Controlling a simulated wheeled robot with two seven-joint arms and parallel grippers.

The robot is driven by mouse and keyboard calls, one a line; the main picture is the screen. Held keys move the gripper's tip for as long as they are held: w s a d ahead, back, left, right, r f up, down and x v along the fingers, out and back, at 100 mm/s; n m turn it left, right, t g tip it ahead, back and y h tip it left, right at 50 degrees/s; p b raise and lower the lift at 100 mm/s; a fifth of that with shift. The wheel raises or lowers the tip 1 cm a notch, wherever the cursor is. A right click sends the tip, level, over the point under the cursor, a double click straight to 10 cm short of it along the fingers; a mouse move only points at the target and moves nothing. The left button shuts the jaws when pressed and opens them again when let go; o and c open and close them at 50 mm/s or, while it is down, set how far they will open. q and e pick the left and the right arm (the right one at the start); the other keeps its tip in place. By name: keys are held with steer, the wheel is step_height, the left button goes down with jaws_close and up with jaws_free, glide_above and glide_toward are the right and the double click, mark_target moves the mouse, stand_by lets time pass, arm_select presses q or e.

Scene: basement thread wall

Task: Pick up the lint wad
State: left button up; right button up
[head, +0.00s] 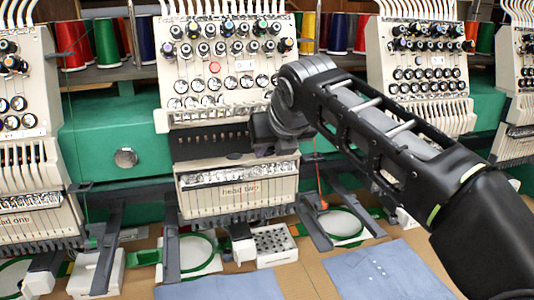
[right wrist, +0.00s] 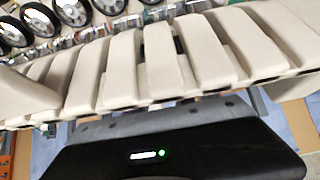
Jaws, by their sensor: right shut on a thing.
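My right arm reaches in from the right in the head view. Its gripper (head: 263,130) is at the front of the middle embroidery head, marked "head two" (head: 237,188), just above that lettered plate. In the right wrist view the black gripper body (right wrist: 170,150) lies below a row of cream levers (right wrist: 165,65). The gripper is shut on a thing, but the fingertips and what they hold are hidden. I cannot make out the lint wad in either view. My left gripper is not in view.
Thread cones (head: 107,42) line the shelf behind. Below are green hoops (head: 197,252), a white perforated tray (head: 275,243) and blue cloths (head: 385,270) on the brown table.

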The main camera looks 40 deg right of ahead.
jaws_close()
stand_by(0.3)
steer(key=s+a+b, duration=0.1)
steer(key=s+a, duration=0.2)
steer(key=s, duration=0.5)
steer(key=s+a+r+b, duration=0.1)
steer(key=s+a+b, duration=0.1)
steer(key=s, duration=0.7)
steer(key=shift+a+r+b, duration=0.25)
steer(key=shift+a+b, duration=0.05)
steer(key=shift+a, duration=0.15)
stand_by(1.1)
